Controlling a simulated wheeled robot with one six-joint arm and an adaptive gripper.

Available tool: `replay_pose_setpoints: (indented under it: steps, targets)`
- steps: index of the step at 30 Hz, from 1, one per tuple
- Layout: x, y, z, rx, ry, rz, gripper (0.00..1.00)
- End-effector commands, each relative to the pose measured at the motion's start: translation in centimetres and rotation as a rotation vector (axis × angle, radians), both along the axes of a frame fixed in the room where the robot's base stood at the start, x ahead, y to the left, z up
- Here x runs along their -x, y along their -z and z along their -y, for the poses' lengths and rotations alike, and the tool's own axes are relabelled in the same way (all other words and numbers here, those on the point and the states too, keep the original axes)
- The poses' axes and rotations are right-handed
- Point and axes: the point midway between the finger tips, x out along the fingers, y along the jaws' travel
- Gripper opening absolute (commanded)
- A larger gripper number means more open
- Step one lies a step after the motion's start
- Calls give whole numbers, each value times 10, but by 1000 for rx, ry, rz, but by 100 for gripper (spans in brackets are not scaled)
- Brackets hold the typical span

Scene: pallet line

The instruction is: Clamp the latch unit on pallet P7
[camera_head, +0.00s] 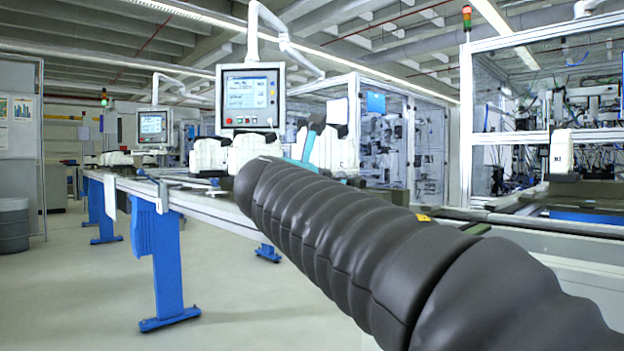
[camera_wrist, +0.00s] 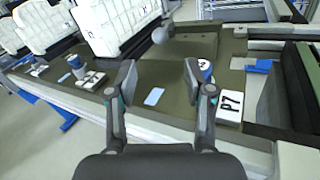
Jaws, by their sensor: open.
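In the wrist view my gripper (camera_wrist: 160,82) is open, with nothing between its two dark fingers. It is over a dark olive pallet (camera_wrist: 180,52). A white P7 label (camera_wrist: 230,106) lies on the pallet's right side, just right of the right finger. A light blue rectangle (camera_wrist: 154,97) shows on the pallet between the fingers. A small blue and white round part (camera_wrist: 205,68) is partly hidden behind the right finger. A white block-like unit (camera_wrist: 112,22) stands beyond the left finger. I cannot tell which part is the latch unit. In the head view my arm hides the gripper.
In the head view a conveyor (camera_head: 180,198) on blue legs carries several white units (camera_head: 209,154). A screen panel (camera_head: 250,96) hangs above it. Glazed machine cells stand behind and at the right. The floor at the lower left is clear.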

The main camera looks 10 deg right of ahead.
Motion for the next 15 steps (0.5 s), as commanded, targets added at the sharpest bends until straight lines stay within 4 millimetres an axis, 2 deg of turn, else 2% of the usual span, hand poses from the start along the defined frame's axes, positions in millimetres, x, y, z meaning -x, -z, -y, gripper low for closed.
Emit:
replay_pose_setpoints:
  steps: [3,6,9,13,15]
  targets:
    - [0,0,0,0,0,0,52]
    - [-1,-1,-3,0,-6,-1,27]
    - [-14,8,-18,7,-27,-25,2]
    - [-37,10,-46,4,-51,-34,0]
    - [-46,10,-57,-72,-36,11,0]
